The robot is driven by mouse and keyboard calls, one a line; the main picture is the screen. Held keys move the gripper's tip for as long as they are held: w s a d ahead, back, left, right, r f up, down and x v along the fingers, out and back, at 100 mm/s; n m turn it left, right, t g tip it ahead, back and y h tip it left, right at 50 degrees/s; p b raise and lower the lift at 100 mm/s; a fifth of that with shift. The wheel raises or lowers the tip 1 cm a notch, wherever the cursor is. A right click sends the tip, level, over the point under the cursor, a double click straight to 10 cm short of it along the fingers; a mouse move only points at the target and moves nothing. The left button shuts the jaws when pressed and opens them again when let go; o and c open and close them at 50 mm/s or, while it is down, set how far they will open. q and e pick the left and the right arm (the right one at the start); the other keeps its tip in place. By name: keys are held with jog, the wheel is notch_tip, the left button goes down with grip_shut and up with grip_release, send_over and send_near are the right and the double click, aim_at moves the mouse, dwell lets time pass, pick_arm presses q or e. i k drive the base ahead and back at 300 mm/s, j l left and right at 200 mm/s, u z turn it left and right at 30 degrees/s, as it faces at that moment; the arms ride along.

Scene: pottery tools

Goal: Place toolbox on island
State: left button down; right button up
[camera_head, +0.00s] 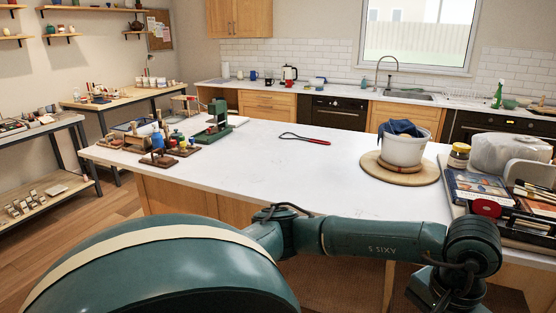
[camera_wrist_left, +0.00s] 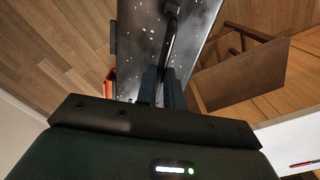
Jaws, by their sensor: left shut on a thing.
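In the left wrist view, my left gripper (camera_wrist_left: 162,88) is shut on the black handle (camera_wrist_left: 170,32) of the toolbox. The toolbox (camera_wrist_left: 195,38) has a dark grey, white-speckled top and hangs over the wooden floor; my gripper hides part of it. The toolbox is not visible in the head view. The island (camera_head: 260,165) has a white top over wooden sides and stands ahead of me in the head view. A white surface, likely the island's top, shows at the lower right of the left wrist view (camera_wrist_left: 290,143). My right gripper is not visible.
Small pottery tools and a green press (camera_head: 214,122) stand at the island's left. A red-handled tool (camera_head: 312,140) lies near the back. A white pot (camera_head: 403,150), books (camera_head: 478,187) and a jar (camera_head: 459,155) crowd the right. The middle front is clear. A wooden stool (camera_wrist_left: 240,75) stands near the toolbox.

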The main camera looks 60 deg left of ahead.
aim_at(269, 156)
jog(key=k+j, duration=0.35)
jog(key=j, duration=0.25)
jog(key=k+j+z, duration=0.1)
jog(key=k+j, duration=0.25)
jog(key=j, duration=0.3)
jog(key=k+j, duration=0.35)
jog(key=j, duration=0.25)
jog(key=k+j+z, duration=0.1)
jog(key=k+j, duration=0.25)
jog(key=j, duration=0.25)
jog(key=k+j, duration=0.4)
jog(key=j, duration=0.15)
jog(key=k+j+z, duration=0.1)
jog(key=k+j, duration=0.25)
jog(key=j, duration=0.2)
